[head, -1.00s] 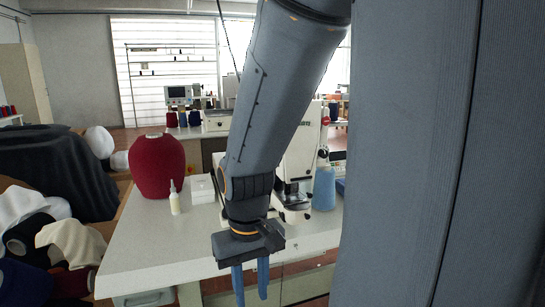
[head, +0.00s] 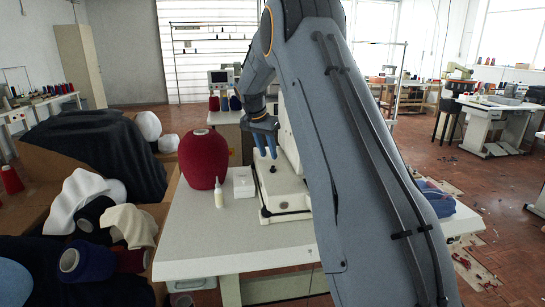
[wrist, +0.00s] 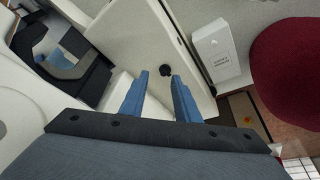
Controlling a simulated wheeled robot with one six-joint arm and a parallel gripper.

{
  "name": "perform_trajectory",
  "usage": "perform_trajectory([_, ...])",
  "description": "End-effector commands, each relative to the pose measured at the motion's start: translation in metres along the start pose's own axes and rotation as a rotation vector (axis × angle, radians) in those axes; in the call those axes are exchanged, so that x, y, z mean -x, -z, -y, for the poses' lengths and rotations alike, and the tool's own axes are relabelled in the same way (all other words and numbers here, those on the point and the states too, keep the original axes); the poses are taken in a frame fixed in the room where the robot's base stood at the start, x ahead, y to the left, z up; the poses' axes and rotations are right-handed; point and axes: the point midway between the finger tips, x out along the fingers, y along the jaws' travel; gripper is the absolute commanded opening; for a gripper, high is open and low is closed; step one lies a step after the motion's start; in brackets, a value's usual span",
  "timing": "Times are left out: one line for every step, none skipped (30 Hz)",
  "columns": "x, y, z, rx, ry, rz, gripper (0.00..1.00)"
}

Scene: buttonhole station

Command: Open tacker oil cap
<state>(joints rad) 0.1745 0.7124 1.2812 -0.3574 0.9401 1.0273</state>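The white tacker machine (head: 290,190) stands on the table, partly hidden behind my arm. A small black round cap (head: 273,169) sits on top of its white body; I take it to be the oil cap. The wrist view shows the same open fingers (wrist: 160,75). I cannot tell the exact height left between fingertips and cap.
A large dark-red yarn cone (head: 203,160) stands left of the machine. A small white bottle (head: 218,193) and a white box (head: 243,183) stand between them. The front of the white table (head: 220,245) is clear. Fabric rolls lie at the left.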

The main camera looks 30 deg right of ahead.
Motion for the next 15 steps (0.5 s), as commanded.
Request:
perform_trajectory([0.001,0.006,0.005,-0.019,-0.001,-0.009,0.29])
perform_trajectory([0.001,0.009,0.007,-0.028,-0.001,-0.013,0.29])
perform_trajectory([0.0,0.011,0.009,-0.037,-0.001,-0.017,0.29])
perform_trajectory([-0.001,0.012,0.009,-0.042,-0.002,-0.019,0.29])
perform_trajectory([-0.003,0.013,0.01,-0.045,-0.003,-0.02,0.29])
perform_trajectory([-0.006,0.014,0.01,-0.047,-0.003,-0.021,0.29])
perform_trajectory([-0.009,0.014,0.011,-0.047,-0.002,-0.021,0.29])
perform_trajectory([-0.013,0.014,0.011,-0.047,-0.002,-0.021,0.29])
perform_trajectory([-0.019,0.013,0.01,-0.047,-0.003,-0.02,0.29])
perform_trajectory([-0.023,0.013,0.01,-0.047,-0.003,-0.02,0.29])
perform_trajectory([-0.028,0.014,0.01,-0.047,-0.003,-0.02,0.29])
perform_trajectory([-0.034,0.014,0.01,-0.047,-0.002,-0.02,0.29])
perform_trajectory([-0.039,0.014,0.01,-0.047,-0.002,-0.02,0.29])
perform_trajectory([-0.043,0.014,0.01,-0.047,-0.002,-0.02,0.29])
perform_trajectory([-0.05,0.014,0.01,-0.047,-0.002,-0.02,0.29])
